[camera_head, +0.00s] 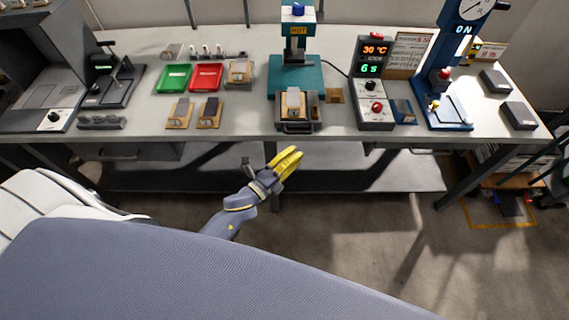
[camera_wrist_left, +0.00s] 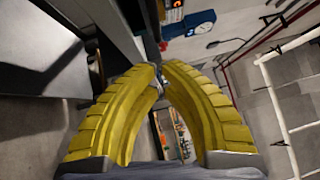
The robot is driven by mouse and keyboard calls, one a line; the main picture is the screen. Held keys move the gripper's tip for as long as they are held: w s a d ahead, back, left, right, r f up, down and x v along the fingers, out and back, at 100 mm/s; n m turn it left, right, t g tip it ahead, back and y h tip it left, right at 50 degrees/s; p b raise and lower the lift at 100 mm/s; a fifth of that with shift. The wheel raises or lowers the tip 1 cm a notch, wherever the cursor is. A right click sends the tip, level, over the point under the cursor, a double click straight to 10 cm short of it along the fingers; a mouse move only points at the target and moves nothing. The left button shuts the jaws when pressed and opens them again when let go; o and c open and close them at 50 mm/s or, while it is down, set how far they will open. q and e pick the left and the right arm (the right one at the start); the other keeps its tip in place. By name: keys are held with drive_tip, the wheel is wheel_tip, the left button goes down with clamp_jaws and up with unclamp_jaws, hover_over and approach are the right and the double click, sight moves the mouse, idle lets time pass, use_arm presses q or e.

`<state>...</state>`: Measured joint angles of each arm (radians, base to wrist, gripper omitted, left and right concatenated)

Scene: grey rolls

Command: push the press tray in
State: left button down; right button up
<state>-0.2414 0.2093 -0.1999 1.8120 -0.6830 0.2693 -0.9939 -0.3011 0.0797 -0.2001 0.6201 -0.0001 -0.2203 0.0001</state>
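The teal press (camera_head: 296,76) stands at the middle of the bench with a sign reading HOT. Its dark press tray (camera_head: 313,128) sits in front of it, pulled out near the bench's front edge, with a handle on the front and a block with a light top (camera_head: 293,104) on it. My left gripper (camera_head: 298,152) has yellow fingers and is below and in front of the tray, apart from it. In the left wrist view its fingertips (camera_wrist_left: 161,68) come together with nothing clearly held. The tray cannot be made out in that view. My right gripper is not in view.
A control box (camera_head: 375,90) showing 30 °C and 6 s stands right of the press. A blue press (camera_head: 445,105) stands farther right. Green (camera_head: 173,78) and red (camera_head: 207,77) bins lie left. The bench's front edge (camera_head: 230,137) lies beyond my left gripper. Floor in front is clear.

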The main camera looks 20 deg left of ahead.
sight(303, 125)
use_arm(q)
drive_tip(key=shift+w+a+r, duration=0.1)
drive_tip(key=shift+w+a, duration=0.1)
drive_tip(key=shift+w, duration=0.45)
drive_tip(key=shift+w+a+r, duration=0.15)
drive_tip(key=shift+w+a, duration=0.1)
drive_tip(key=shift+w, duration=0.4)
drive_tip(key=shift+w+a+r, duration=0.1)
drive_tip(key=shift+w+a, duration=0.1)
drive_tip(key=shift+w, duration=0.45)
drive_tip(key=w, duration=0.1)
drive_tip(key=w+a, duration=0.1)
drive_tip(key=w, duration=0.2)
drive_tip(key=shift+w+a, duration=0.1)
drive_tip(key=shift+a, duration=0.25)
